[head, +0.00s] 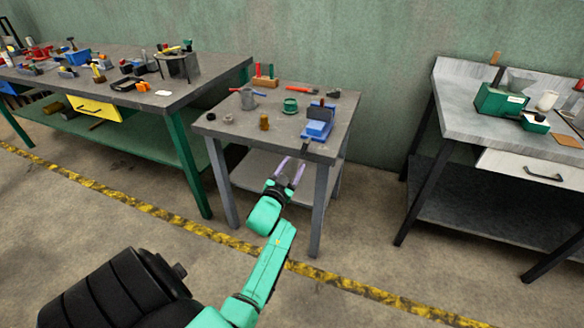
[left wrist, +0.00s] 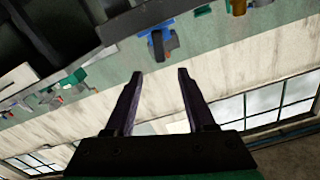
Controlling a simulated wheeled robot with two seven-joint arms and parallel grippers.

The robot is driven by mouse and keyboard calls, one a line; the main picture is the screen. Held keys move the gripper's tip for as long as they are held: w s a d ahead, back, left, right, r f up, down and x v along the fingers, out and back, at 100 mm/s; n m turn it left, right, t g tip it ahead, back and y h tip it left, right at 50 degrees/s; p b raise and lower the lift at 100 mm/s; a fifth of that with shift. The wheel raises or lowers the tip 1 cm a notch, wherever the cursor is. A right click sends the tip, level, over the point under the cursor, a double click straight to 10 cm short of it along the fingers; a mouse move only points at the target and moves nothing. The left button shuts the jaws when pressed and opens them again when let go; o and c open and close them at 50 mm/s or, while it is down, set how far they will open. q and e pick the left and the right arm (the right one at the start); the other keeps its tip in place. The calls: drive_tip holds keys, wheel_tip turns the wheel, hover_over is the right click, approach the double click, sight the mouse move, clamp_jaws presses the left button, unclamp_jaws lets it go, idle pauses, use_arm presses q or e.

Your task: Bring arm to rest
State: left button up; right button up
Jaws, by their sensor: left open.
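My left arm reaches up from the bottom of the head view, and its gripper (head: 292,162) is open and empty. It is in front of the small middle table (head: 225,132), near its front edge. In the left wrist view the two dark fingers (left wrist: 160,74) stand apart with nothing between them. Beyond them, a blue object (left wrist: 153,38) appears at the top of that view. My right gripper is not in view.
On the middle table are a blue vise-like tool (head: 318,122), a green cup (head: 290,105) and a grey mug (head: 247,99). A cluttered workbench (head: 205,82) stands left, and another bench (head: 450,115) stands right. Open floor with a yellow-black stripe (head: 190,232) lies in front.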

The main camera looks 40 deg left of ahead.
use_arm(q)
drive_tip(key=s+d+f+m+g+h, duration=0.1)
drive_tip(key=s+d+f+g+h, duration=0.15)
drive_tip(key=f, duration=0.75)
drive_tip(key=s+d+f+g+h, duration=0.15)
drive_tip(key=d+f, duration=0.25)
drive_tip(key=f, duration=0.6)
drive_tip(key=s+d+f+g+p, duration=0.1)
drive_tip(key=s+d+f+g, duration=0.3)
drive_tip(key=s+f, duration=0.65)
drive_tip(key=s+d+f+g, duration=0.1)
drive_tip(key=s+f, duration=0.3)
drive_tip(key=s, duration=0.5)
drive_tip(key=s+d+f+m+g+h, duration=0.1)
drive_tip(key=s+f+g, duration=0.3)
drive_tip(key=s, duration=0.5)
drive_tip(key=s+d+f+g, duration=0.1)
drive_tip(key=s+f+g, duration=0.2)
drive_tip(key=s+f, duration=0.3)
drive_tip(key=s, duration=0.4)
drive_tip(key=shift+d+f+m+h+p, duration=0.25)
drive_tip(key=shift+d+m+h+p, duration=0.05)
drive_tip(key=shift+m+p, duration=0.1)
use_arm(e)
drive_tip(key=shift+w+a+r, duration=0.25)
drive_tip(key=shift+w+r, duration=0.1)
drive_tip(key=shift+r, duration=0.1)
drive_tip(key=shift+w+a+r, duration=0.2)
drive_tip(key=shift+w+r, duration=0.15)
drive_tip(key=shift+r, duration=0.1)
